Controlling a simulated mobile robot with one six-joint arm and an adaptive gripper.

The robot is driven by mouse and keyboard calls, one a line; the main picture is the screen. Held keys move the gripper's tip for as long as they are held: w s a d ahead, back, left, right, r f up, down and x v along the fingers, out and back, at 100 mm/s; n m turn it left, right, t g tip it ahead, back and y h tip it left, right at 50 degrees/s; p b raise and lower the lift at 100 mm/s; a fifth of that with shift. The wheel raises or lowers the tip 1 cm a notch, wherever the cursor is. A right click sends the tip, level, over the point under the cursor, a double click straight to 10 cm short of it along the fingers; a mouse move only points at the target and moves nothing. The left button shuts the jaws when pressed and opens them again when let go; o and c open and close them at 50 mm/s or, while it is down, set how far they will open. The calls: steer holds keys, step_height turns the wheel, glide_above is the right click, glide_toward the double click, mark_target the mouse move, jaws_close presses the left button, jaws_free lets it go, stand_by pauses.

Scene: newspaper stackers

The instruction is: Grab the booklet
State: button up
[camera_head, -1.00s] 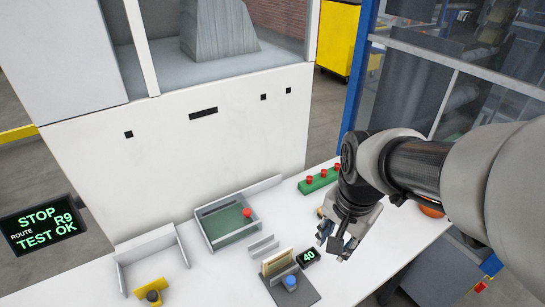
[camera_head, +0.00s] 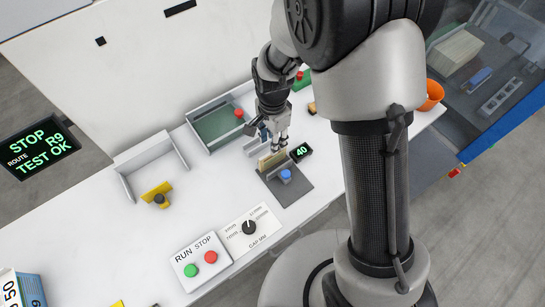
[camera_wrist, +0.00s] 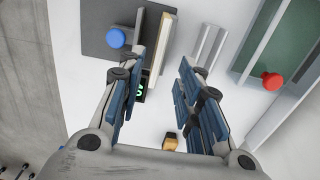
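The booklet (camera_head: 272,160) is a thin cream piece standing on edge on a dark grey plate with a blue knob (camera_head: 285,175). My gripper (camera_head: 274,146) is just above and beside it in the head view, covering part of it. In the wrist view the booklet's cream edge (camera_wrist: 161,48) lies between my two fingers (camera_wrist: 170,65), close to the left finger. The fingers are apart, with a clear gap on the right side of the booklet. I cannot tell whether the left finger touches it.
A small display reading 40 (camera_head: 300,152) stands right beside the plate. A green-floored tray with a red knob (camera_head: 238,113) is behind to the left. A white bracket (camera_wrist: 207,45) stands near the right finger. RUN/STOP buttons (camera_head: 202,262) and a dial (camera_head: 249,228) are in front.

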steer(key=b, duration=0.2)
glide_above(273, 164)
steer(key=f, duration=0.7)
steer(key=shift+w+f, duration=0.25)
steer(key=shift+w, duration=0.1)
steer(key=shift+r+p, duration=0.1)
steer(key=shift+p, duration=0.2)
jaws_close()
